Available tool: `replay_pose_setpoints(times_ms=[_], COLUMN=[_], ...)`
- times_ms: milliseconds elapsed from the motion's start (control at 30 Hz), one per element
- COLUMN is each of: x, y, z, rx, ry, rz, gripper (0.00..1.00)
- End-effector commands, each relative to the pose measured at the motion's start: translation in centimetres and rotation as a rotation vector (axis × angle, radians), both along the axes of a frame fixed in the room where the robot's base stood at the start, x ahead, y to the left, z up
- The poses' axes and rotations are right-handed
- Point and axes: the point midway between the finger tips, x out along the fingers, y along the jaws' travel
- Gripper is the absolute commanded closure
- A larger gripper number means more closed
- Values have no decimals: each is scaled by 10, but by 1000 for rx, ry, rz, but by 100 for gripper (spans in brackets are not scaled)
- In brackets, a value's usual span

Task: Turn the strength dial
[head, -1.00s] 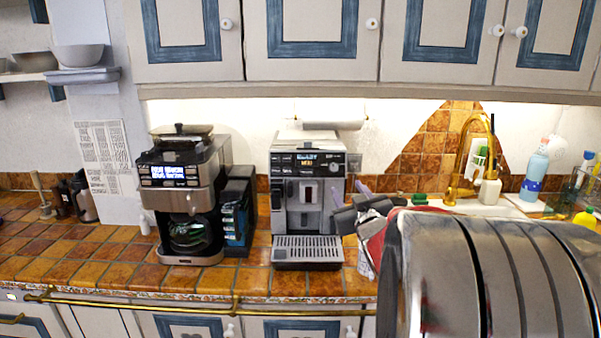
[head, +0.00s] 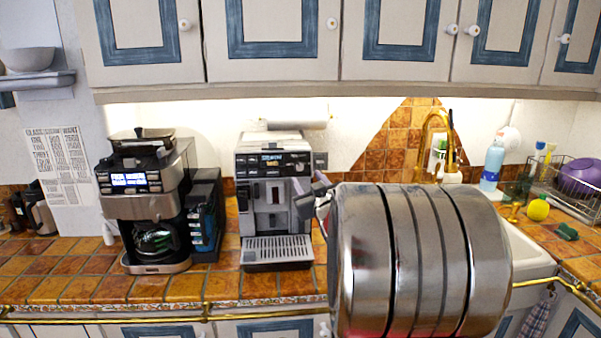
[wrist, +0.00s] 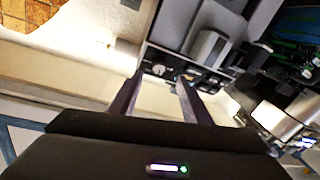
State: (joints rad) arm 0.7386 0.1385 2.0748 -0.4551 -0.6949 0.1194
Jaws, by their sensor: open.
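The silver-grey espresso machine (head: 276,221) stands on the tiled counter, with a dark control panel and small lit display (head: 271,160) at its top front. In the wrist view the panel (wrist: 196,75) appears tilted just beyond my fingertips. A small round pale control (wrist: 158,70) shows on it between the fingertips. It looks like a dial, but its label is too small to read. My gripper (wrist: 159,77) is open and empty, its two fingers pointing at the panel. In the head view my gripper (head: 312,188) is at the machine's right front; contact cannot be told.
A second coffee maker (head: 142,205) with a glass carafe stands left of the machine. A gold tap (head: 424,140) and sink are at the right, with a blue bottle (head: 492,163) behind. Wall cabinets (head: 280,40) hang above. A brass rail runs along the counter's front edge.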

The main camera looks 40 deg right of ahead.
Motion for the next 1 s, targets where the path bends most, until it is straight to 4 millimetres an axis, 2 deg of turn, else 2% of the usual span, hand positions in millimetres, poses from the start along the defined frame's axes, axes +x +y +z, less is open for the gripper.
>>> replay_pose_setpoints(times_ms=[533, 700, 1000], x=[61, 69, 70], y=[-30, -35, -36], z=[0, 0, 0], rx=[0, 0, 0], ry=[0, 0, 1], rz=[0, -1, -1], gripper=[56, 56, 56])
